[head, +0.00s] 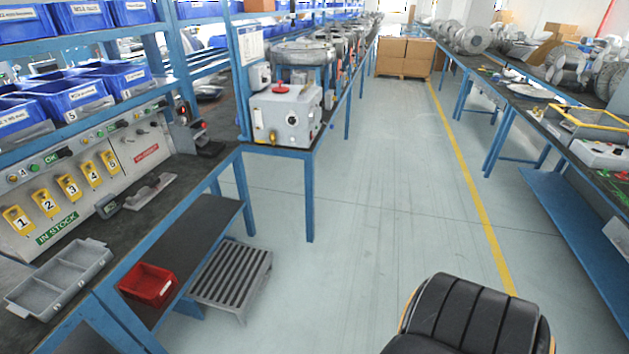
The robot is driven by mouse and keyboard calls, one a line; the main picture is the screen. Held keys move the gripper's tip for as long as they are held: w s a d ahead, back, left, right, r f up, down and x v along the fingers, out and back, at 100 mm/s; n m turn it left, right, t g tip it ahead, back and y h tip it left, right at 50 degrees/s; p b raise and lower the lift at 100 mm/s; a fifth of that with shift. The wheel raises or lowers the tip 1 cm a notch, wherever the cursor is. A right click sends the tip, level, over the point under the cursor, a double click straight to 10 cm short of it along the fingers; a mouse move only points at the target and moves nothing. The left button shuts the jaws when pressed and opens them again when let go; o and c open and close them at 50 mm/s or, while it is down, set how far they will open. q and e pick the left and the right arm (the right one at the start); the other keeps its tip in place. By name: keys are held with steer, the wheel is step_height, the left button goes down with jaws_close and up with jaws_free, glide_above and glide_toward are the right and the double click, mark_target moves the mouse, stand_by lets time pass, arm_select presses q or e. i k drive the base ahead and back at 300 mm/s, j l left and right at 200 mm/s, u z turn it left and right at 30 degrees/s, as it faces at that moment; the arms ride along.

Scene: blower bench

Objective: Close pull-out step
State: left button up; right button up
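The pull-out step (240,279) is a grey slatted platform low at the left bench. It sticks out from under the bench's lower shelf (198,235) into the aisle. Its front edge stands clear of the bench over the floor. Its rear left part is partly hidden by the shelf and a red bin. Neither of my grippers shows in the head view.
A red bin (149,285) sits on the lower shelf beside the step. A black padded chair (471,317) stands at the bottom right. The aisle floor (370,200) between the benches is clear. A grey divided tray (62,276) lies on the bench top.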

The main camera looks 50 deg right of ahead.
mark_target(237, 281)
steer(key=z, duration=0.95)
